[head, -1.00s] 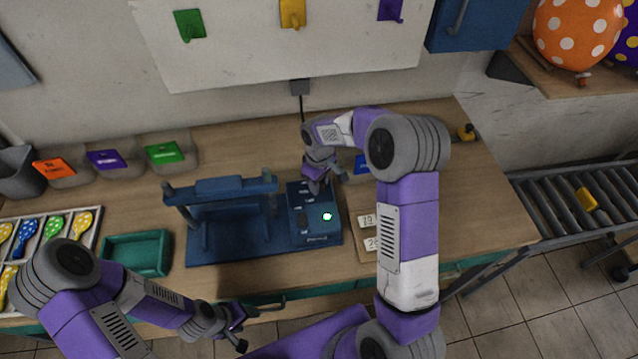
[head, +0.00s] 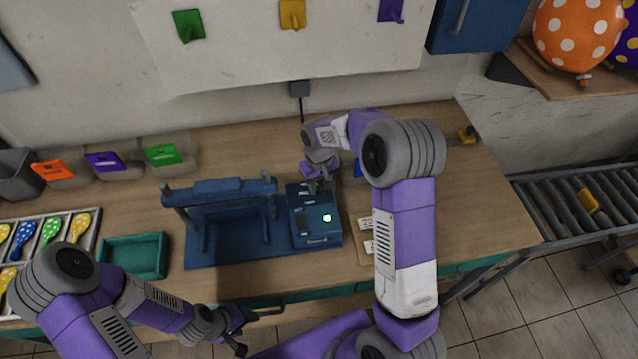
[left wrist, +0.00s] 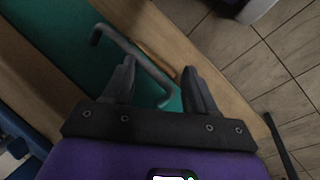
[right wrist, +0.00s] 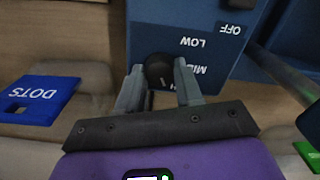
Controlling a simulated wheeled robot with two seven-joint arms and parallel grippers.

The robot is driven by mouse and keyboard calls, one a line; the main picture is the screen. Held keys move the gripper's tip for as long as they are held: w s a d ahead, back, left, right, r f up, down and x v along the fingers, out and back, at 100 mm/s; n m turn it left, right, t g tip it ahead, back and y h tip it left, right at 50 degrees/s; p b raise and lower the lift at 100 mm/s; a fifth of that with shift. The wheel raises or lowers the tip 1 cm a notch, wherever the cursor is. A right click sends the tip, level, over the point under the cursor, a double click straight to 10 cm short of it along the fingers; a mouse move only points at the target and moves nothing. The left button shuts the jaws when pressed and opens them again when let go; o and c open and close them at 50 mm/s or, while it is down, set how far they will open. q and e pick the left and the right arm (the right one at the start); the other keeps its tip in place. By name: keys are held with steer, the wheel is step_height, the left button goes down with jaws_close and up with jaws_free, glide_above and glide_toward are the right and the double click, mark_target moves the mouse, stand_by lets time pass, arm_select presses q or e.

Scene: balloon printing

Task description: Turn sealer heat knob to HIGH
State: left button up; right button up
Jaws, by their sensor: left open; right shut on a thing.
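The blue sealer (head: 231,236) stands on the table, with its control box (head: 318,230) on its right side. In the right wrist view the control box (right wrist: 185,22) shows upside-down labels OFF, LOW and a partly hidden one. The dark round heat knob (right wrist: 159,70) sits between the fingertips of my right gripper (right wrist: 158,80), which is shut on it. A short pale pointer mark on the knob points down in that view, towards the gripper. My right gripper (head: 318,186) reaches the box's far end. My left gripper (head: 243,331) is open and empty near the table's front edge; it also shows in the left wrist view (left wrist: 158,80).
A teal tray (head: 134,256) lies left of the sealer. A blue card marked DOTS (right wrist: 38,98) lies near my right gripper. A drawer handle (left wrist: 135,55) is close to my left gripper.

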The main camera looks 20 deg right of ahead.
mark_target(319, 187)
steer(key=o, duration=1)
steer(key=shift+o, duration=0.2)
step_height(319, 187, up, 8)
steer(key=shift+f+p, duration=0.15)
steer(key=shift+p, duration=0.15)
